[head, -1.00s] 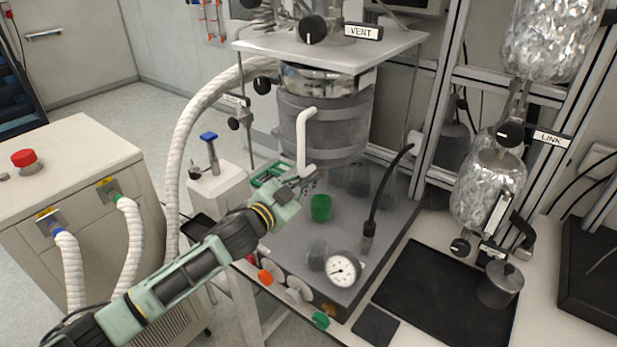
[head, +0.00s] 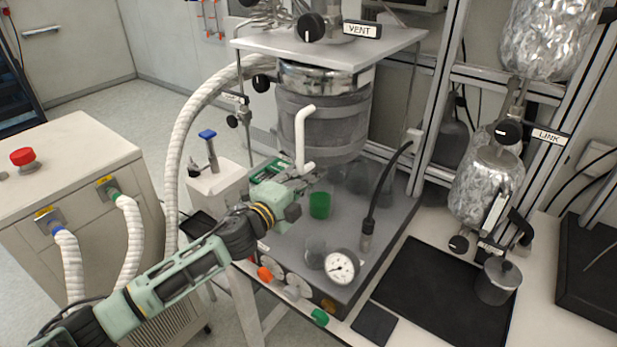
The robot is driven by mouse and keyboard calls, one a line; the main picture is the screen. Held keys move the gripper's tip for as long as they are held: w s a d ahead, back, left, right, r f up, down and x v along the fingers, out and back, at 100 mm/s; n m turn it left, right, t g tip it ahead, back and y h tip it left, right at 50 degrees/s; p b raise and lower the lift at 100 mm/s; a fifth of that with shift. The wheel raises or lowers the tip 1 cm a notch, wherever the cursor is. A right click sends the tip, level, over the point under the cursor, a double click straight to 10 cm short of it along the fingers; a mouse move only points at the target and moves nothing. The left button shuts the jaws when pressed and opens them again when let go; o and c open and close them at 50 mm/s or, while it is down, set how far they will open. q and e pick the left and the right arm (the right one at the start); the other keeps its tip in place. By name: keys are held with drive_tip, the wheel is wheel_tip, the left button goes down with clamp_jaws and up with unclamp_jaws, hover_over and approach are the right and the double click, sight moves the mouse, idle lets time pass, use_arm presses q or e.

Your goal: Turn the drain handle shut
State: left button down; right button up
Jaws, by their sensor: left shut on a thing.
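The reactor vessel (head: 322,118) is a grey jacketed pot under a shelf, with a white bent pipe (head: 300,140) in front of it. My left gripper (head: 303,183) is below the vessel, at the lower end of this pipe. It is shut on the drain handle, which is mostly hidden by the fingers, so its exact angle cannot be told. A small beaker with green contents (head: 320,205) stands just right of the gripper on the grey base plate (head: 285,240). My right gripper is not in view.
A round gauge (head: 341,266) and a small clear beaker (head: 315,252) are in front. A black cable (head: 385,185) rises to the right. A green-framed box (head: 272,170) is just behind the gripper.

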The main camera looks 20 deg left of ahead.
use_arm(q)
drive_tip(key=shift+d+f+m, duration=0.1)
drive_tip(key=shift+m, duration=0.5)
drive_tip(key=shift+f, duration=0.1)
drive_tip(key=c, duration=1.8)
unclamp_jaws()
drive_tip(key=shift+s, duration=0.1)
drive_tip(key=v, duration=1.2)
